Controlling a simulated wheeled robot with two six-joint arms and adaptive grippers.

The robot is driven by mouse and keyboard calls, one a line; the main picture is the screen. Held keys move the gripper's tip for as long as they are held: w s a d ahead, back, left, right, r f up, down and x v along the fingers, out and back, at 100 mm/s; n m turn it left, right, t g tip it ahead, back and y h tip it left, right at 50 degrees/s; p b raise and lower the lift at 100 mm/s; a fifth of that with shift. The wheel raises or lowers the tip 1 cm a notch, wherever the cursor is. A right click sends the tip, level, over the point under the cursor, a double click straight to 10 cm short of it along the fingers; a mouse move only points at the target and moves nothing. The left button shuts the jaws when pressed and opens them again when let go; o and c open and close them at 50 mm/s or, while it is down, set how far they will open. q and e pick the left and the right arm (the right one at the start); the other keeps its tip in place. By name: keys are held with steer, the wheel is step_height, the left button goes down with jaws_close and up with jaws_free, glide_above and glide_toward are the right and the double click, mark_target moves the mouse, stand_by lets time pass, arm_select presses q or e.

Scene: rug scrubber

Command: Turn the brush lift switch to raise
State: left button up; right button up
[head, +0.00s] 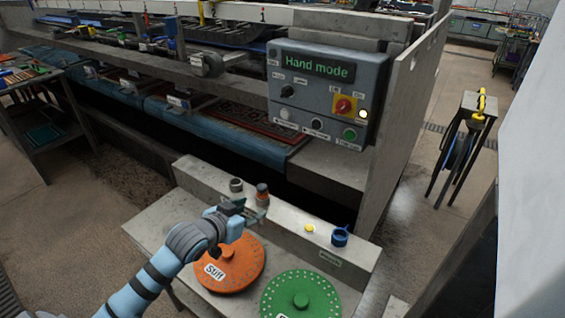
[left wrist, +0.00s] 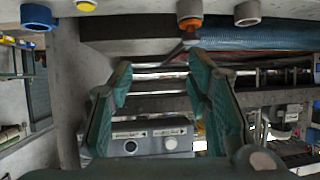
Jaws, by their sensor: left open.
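The grey control panel (head: 328,95) is mounted on the machine's end and its display reads "Hand mode". A black knob (head: 287,91) with small labels on both sides sits at its upper left; the labels are too small to read, so I cannot tell whether it is the brush lift switch or which way it is set. A second dark knob (head: 316,124) sits in the lower row. My left gripper (head: 253,209) is open and empty over the bench, below and in front of the panel. Part of the panel (left wrist: 150,138) shows upside down beyond its fingers (left wrist: 160,80) in the left wrist view.
The bench ledge (head: 290,232) carries a grey cup (head: 236,185), an orange-topped cylinder (head: 262,190), a yellow button (head: 309,229) and a blue cup (head: 340,237). Orange (head: 228,265) and green (head: 300,298) discs lie in front. The panel's front looks clear.

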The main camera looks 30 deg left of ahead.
arm_select(q)
steer(key=w+a+r+t, duration=0.2)
steer(key=w+r, duration=0.2)
steer(key=r, duration=0.6)
steer(key=t+h, duration=0.2)
steer(key=t, duration=0.2)
glide_toward(283, 95)
steer(key=shift+m+g, duration=0.3)
steer(key=shift+m, duration=0.1)
steer(key=w, duration=0.6)
steer(key=w+d+p, duration=0.1)
steer(key=w, duration=0.2)
steer(key=shift+w+d+r, duration=0.1)
steer(key=shift+w+r, duration=0.15)
steer(key=shift+r, duration=0.05)
jaws_close()
